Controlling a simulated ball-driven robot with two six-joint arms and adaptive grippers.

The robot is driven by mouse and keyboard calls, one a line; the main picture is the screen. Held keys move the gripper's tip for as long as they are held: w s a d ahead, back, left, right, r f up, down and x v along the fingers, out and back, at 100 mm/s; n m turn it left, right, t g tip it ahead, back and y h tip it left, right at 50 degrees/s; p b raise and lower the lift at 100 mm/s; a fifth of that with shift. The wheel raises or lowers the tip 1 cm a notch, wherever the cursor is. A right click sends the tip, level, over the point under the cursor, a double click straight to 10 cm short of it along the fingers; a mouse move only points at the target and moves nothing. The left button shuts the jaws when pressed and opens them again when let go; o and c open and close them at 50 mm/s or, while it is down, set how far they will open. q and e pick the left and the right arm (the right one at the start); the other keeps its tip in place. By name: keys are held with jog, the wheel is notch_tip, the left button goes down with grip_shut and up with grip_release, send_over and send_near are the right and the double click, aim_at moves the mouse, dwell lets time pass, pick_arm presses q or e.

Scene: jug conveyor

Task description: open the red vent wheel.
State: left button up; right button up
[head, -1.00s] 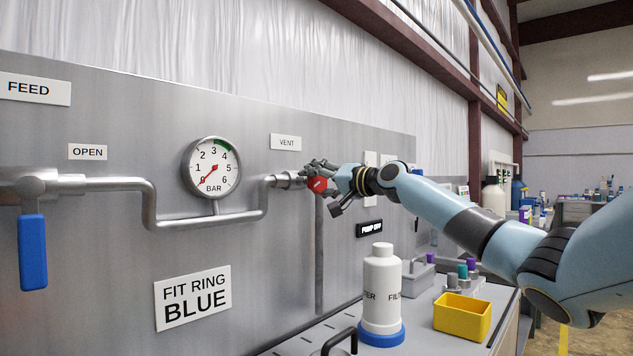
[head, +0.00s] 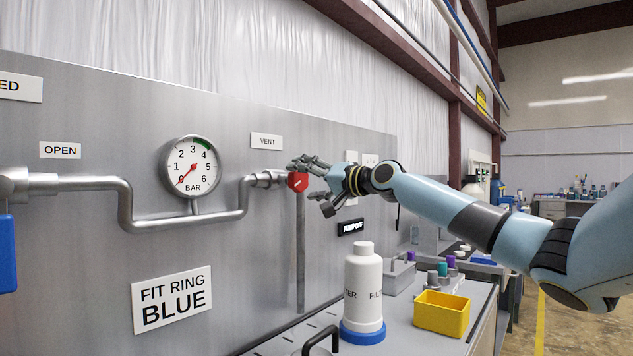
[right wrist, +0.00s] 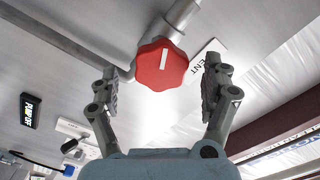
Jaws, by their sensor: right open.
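The red vent wheel (head: 298,181) sits on the end of the pipe below the VENT label (head: 267,141). In the right wrist view the wheel (right wrist: 162,65) faces me, lobed, with a white line on its face. My right gripper (head: 306,184) is open and just to the right of the wheel. In the right wrist view its fingers (right wrist: 162,83) are spread on either side of the wheel, with gaps on both sides, and nothing is held. My left gripper is out of view.
A pressure gauge (head: 191,166) with its needle near 0 is left of the wheel. A PUMP OFF display (head: 352,226) hangs below the gripper. A white filter bottle (head: 363,290) and a yellow bin (head: 442,312) stand on the bench below.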

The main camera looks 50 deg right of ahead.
aim_at(303, 180)
jog(key=s, duration=0.3)
jog(key=shift+s+d, duration=0.3)
jog(key=shift+s, duration=0.05)
jog(key=shift+s+a, duration=0.1)
jog(key=shift+s, duration=0.35)
